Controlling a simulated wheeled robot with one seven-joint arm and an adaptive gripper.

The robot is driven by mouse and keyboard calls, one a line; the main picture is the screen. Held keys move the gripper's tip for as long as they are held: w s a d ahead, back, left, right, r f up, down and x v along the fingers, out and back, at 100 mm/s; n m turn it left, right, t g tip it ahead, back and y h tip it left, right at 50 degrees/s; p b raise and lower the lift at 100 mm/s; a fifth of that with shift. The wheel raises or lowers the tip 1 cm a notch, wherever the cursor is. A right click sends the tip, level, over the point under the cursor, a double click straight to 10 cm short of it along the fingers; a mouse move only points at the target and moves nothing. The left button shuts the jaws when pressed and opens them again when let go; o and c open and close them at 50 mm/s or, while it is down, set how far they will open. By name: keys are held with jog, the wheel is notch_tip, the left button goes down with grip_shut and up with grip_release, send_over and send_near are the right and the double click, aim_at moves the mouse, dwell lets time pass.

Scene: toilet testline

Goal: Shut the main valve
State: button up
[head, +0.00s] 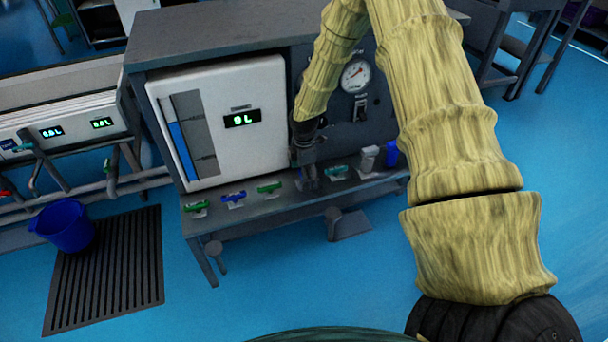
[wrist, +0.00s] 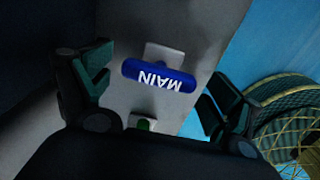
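The main valve (wrist: 160,76) has a blue rounded handle marked "MAIN" in white, upside down in the wrist view. It lies crosswise between the fingers of my gripper (wrist: 160,68). The fingers are spread, with visible gaps on both sides of the handle. In the head view my gripper (head: 308,172) points down at the grey shelf (head: 285,207) in front of the cabinet. The main valve cannot be picked out with certainty there; my gripper hides that part of the shelf.
Green (head: 197,206), blue (head: 233,198) and another green valve handle (head: 268,188) line the shelf left of my gripper. A teal handle (head: 337,172) stands close on its right. The cabinet has a "0L" display (head: 241,119) and a gauge (head: 355,75). A blue bucket (head: 65,228) stands left.

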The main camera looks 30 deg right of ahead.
jog(key=c, duration=0.7)
jog(key=shift+o, duration=0.2)
jog(key=shift+r+m+p, duration=0.15)
jog(key=shift+m+p, duration=0.15)
jog(key=shift+p, duration=0.25)
jog(key=shift+r+m+p, duration=0.15)
jog(key=shift+m+p, duration=0.75)
jog(key=shift+p, duration=0.35)
jog(key=m+p, duration=0.4)
jog(key=shift+m, duration=0.3)
jog(key=m+p, duration=0.3)
jog(key=m, duration=0.2)
jog(key=m+p, duration=0.1)
jog(key=m, duration=0.2)
jog(key=m+p, duration=0.1)
jog(key=m, duration=0.1)
jog(key=shift+w+f+m, duration=0.1)
jog(key=shift+f+m, duration=0.1)
jog(key=shift+m, duration=0.2)
